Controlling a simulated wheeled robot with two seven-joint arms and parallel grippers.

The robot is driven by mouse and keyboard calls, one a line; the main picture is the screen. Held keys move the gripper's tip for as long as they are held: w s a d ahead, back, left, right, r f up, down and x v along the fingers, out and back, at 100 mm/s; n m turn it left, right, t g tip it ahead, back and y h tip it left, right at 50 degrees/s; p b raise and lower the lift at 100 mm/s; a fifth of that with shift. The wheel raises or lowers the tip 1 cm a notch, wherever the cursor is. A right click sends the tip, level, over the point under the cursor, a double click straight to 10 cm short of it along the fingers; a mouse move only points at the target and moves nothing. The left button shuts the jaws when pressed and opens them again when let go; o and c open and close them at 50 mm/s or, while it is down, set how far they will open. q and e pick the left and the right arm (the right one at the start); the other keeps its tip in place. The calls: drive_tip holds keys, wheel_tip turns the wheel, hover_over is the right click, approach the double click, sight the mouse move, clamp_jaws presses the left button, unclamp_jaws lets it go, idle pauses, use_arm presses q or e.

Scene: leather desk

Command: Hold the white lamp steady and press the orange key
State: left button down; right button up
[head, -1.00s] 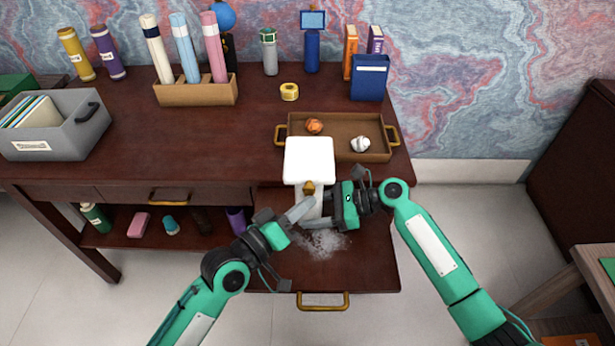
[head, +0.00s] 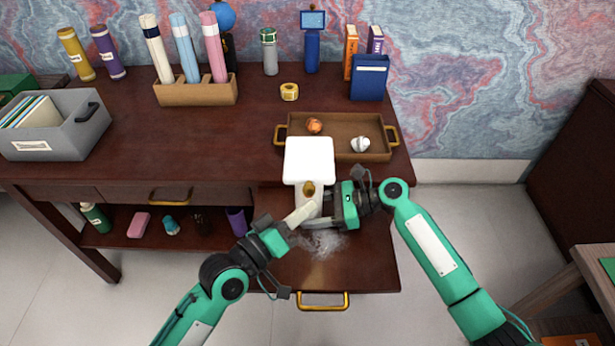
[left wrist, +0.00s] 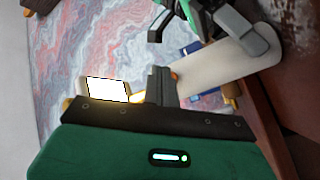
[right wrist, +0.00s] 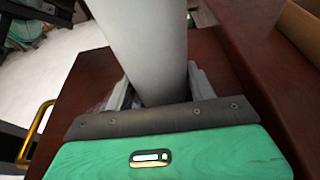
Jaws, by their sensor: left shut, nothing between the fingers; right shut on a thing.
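The white lamp (head: 309,158) stands upright on the pulled-out board, its square head toward me. The orange key (head: 309,188) shows just below the head's front edge. My right gripper (head: 327,212) is shut on the lamp's white column; the right wrist view shows the column (right wrist: 150,45) between its fingers. My left gripper (head: 310,211) is shut and empty, fingertips at the column just below the key in the picture; I cannot tell whether they touch it. The left wrist view shows the column (left wrist: 215,72), the shut fingers (left wrist: 160,86) and a glowing white panel (left wrist: 107,90).
A brown tray (head: 370,155) with an orange ball and a white ball sits behind the lamp. A tape roll (head: 289,92), a blue book (head: 369,78) and a grey file box (head: 85,138) stand on the desk. The board's front (head: 350,278) is clear.

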use_arm(q)
drive_tip(key=shift+s, duration=3)
use_arm(e)
drive_tip(key=o, duration=0.8)
drive_tip(key=shift+o, duration=0.2)
drive_tip(key=shift+d, duration=0.1)
